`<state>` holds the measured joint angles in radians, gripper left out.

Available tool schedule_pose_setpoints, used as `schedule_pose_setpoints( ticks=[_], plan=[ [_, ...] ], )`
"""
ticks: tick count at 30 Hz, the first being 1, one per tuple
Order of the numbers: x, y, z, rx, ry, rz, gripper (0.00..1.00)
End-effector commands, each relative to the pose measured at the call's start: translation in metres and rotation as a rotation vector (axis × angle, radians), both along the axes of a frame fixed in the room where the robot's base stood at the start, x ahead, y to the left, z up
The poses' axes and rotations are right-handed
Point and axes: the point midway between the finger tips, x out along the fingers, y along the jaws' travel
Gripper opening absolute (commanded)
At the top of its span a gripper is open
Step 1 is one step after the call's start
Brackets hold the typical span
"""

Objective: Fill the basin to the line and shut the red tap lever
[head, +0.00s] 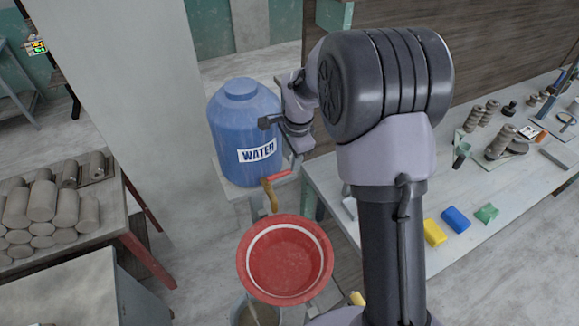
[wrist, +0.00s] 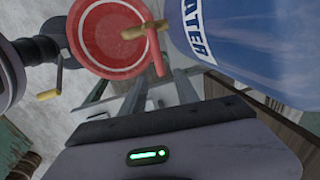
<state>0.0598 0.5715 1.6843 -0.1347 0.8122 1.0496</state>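The blue water barrel (head: 232,112) has a white WATER label and stands on a small stand. Its brass tap (head: 271,198) points down over the red basin (head: 243,262). The red lever (head: 280,176) lies crosswise to the spout; it also shows in the wrist view (wrist: 156,55). The basin, also in the wrist view (wrist: 77,40), has a pale line (head: 252,276) around its inside. I see no clear stream, and cannot tell the water level. My gripper (head: 290,130) is in front of the barrel's right side, above the lever and apparently apart from it.
A bench with clay rolls (head: 42,201) stands at left. A long worktable (head: 470,195) at right holds yellow, blue and green blocks and several stacked pieces. Floor is open left of the barrel.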

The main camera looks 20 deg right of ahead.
Motion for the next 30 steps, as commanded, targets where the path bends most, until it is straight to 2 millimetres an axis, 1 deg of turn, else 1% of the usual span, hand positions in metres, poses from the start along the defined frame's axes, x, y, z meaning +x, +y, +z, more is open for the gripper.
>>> schedule_pose_setpoints(
  ticks=[1,3,7,11,18,20,21,24,30],
  plan=[
    [0.002,0.001,-0.012,0.0,0.003,0.001,0.37],
    [0.004,0.001,-0.026,-0.001,0.002,0.001,0.37],
    [0.008,0.002,-0.043,0.0,0.0,0.001,0.37],
    [0.01,0.002,-0.05,-0.001,-0.001,0.001,0.37],
    [0.01,0.002,-0.05,-0.001,-0.001,0.001,0.37],
    [0.01,0.002,-0.05,0.0,-0.001,0.001,0.25],
    [0.01,0.002,-0.05,0.0,-0.001,0.001,0.17],
    [0.01,0.002,-0.05,0.0,-0.001,0.001,0.0],
    [0.01,0.002,-0.05,0.0,-0.001,0.001,0.0]
  ],
)
